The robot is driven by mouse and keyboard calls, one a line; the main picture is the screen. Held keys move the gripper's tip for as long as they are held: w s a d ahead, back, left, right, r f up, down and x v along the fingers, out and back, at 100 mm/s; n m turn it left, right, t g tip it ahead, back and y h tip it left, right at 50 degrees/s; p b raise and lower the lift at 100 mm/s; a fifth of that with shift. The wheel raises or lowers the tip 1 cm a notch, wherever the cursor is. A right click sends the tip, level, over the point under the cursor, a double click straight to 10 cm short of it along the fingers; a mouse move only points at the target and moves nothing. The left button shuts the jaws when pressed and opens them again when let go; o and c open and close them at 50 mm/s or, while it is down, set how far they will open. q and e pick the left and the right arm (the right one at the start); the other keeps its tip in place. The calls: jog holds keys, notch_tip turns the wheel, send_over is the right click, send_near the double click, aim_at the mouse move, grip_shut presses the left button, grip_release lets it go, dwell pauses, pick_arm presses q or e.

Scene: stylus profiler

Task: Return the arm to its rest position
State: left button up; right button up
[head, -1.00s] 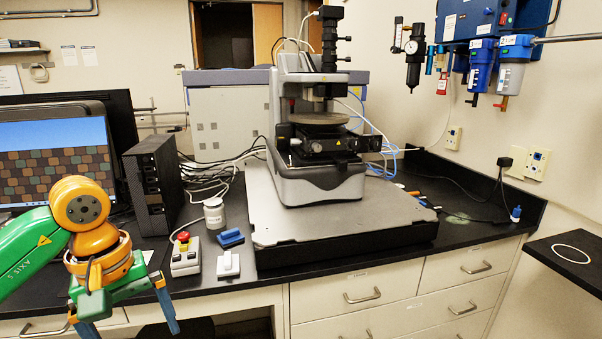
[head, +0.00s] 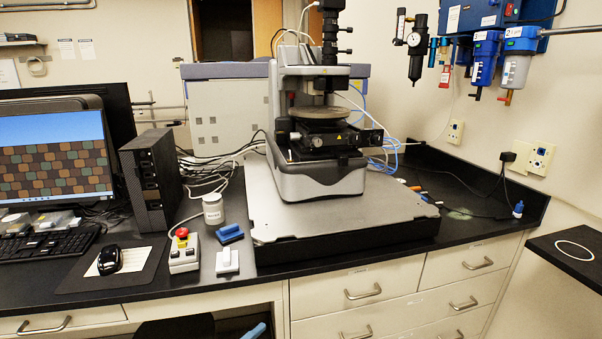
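My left arm no longer shows over the bench. A small blue tip (head: 255,331) pokes in at the bottom edge, in front of the cabinet opening; it resembles a finger of my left gripper, but too little shows to tell whether the gripper is open. My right gripper is not in view. The stylus profiler (head: 318,180) stands on its grey base plate (head: 395,215), with its round stage (head: 318,113) under the head.
The bench holds a control box with a red button (head: 184,252), blue block (head: 230,234), white block (head: 227,262), white jar (head: 213,210), dark tower (head: 152,180), mouse (head: 109,260), keyboard (head: 45,248) and monitor (head: 52,155). Drawers (head: 360,290) line the front.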

pick_arm(q)
jog(key=s+a+f+n+g+y, duration=0.35)
jog(key=s+f+n, duration=0.35)
jog(key=s+f, duration=0.3)
jog(key=s+a+f+n+g+y, duration=0.2)
jog(key=s+a+f+n+y, duration=0.25)
jog(key=s+f+n, duration=0.6)
jog(key=s+f+n+g, duration=0.2)
jog(key=s+f, duration=0.3)
jog(key=s, duration=0.6)
jog(key=s+a+f+n+g+y, duration=0.1)
jog(key=s+f+g, duration=0.4)
jog(key=s, duration=0.6)
jog(key=shift+n, duration=0.45)
jog(key=shift+r, duration=0.1)
